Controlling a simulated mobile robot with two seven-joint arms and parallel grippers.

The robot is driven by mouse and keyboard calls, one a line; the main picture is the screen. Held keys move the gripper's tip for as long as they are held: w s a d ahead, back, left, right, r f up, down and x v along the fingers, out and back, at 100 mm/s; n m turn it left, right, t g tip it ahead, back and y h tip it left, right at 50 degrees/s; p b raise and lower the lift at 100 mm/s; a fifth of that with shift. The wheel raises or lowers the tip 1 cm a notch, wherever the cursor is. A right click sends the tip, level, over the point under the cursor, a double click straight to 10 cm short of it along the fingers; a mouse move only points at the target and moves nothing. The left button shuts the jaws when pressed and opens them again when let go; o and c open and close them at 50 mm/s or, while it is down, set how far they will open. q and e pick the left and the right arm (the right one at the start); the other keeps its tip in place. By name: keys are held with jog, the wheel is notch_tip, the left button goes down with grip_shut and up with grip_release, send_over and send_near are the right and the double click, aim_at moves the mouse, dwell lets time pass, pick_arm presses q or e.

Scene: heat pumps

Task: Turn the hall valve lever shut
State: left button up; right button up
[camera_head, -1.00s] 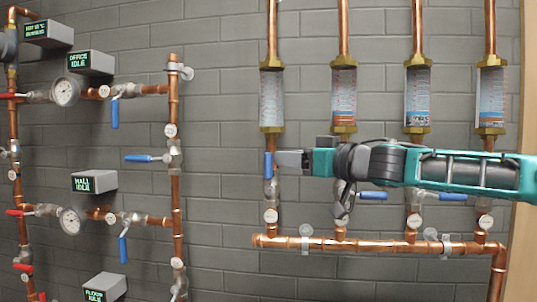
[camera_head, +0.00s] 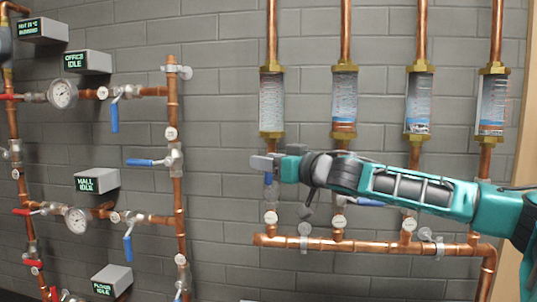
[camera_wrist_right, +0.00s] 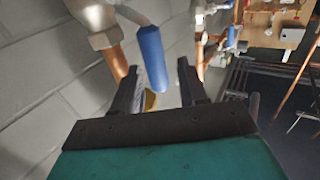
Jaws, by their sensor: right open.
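My right gripper (camera_head: 264,163) is open at the lever of the leftmost pipe under the flow gauges. That blue lever (camera_head: 268,179) hangs down along its pipe, its upper part hidden by the gripper. In the right wrist view the blue lever (camera_wrist_right: 152,58) shows between the lines of the two open fingers (camera_wrist_right: 158,88); I cannot tell whether either touches it. The grey box reading HALL IDLE (camera_head: 97,181) is at the left, with a hanging blue lever (camera_head: 128,247) below it. The valve tags are too small to read. My left gripper is not in view.
Several glass flow gauges (camera_head: 344,100) stand above my right arm. A horizontal copper manifold (camera_head: 370,247) runs below it. Another blue lever (camera_head: 369,202) lies sideways just under my arm. Left pipes carry more levers and a pressure gauge (camera_head: 76,220).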

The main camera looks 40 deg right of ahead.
grip_shut()
dwell(0.5)
